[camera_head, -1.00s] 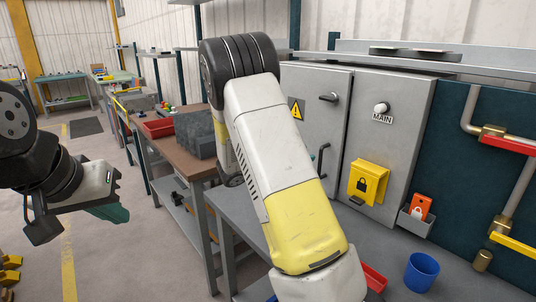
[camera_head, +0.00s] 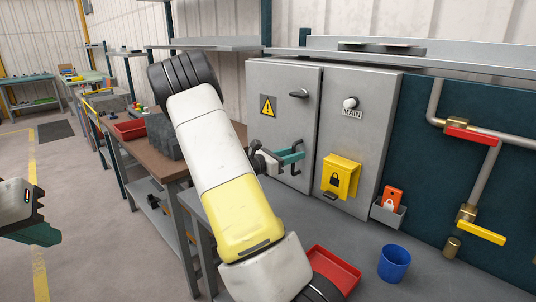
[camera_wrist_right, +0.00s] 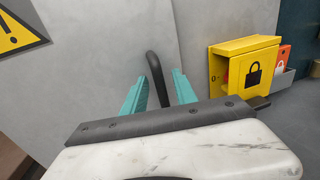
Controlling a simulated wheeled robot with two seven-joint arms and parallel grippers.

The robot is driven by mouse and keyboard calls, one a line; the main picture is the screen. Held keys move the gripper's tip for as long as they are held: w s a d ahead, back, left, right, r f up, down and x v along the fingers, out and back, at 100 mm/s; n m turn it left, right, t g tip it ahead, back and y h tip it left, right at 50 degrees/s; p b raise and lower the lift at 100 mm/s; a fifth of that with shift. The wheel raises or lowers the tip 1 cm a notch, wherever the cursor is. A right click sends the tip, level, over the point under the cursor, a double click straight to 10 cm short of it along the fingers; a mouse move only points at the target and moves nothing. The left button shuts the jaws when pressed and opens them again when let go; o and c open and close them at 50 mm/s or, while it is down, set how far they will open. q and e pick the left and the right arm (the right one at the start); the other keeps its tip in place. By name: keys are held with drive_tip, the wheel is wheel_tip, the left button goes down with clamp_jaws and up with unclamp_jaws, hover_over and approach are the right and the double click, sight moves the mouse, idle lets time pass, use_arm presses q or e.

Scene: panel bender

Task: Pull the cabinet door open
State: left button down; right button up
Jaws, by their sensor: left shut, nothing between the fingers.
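The grey cabinet door (camera_head: 276,122) carries a yellow warning sign and a dark turn latch (camera_head: 299,93), and looks closed. Its black pull handle (camera_head: 310,150) is low near the right edge, partly hidden by my right gripper (camera_head: 292,155). In the right wrist view the handle (camera_wrist_right: 156,72) rises between the two teal fingers of my right gripper (camera_wrist_right: 160,92), which are apart with a gap on each side. I cannot tell how deep the handle sits between them. My left gripper (camera_head: 38,236) is shut and empty over the floor at the far left.
Right of the door is a panel with a MAIN knob (camera_head: 350,103), a yellow lock box (camera_head: 341,177) and a red tag in a grey holder (camera_head: 388,212). A red tray (camera_head: 334,270) and blue cup (camera_head: 394,263) stand on the bench. Pipes with valves are at right.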

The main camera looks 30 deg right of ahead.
drive_tip(key=shift+d, duration=0.1)
clamp_jaws()
idle(1.4)
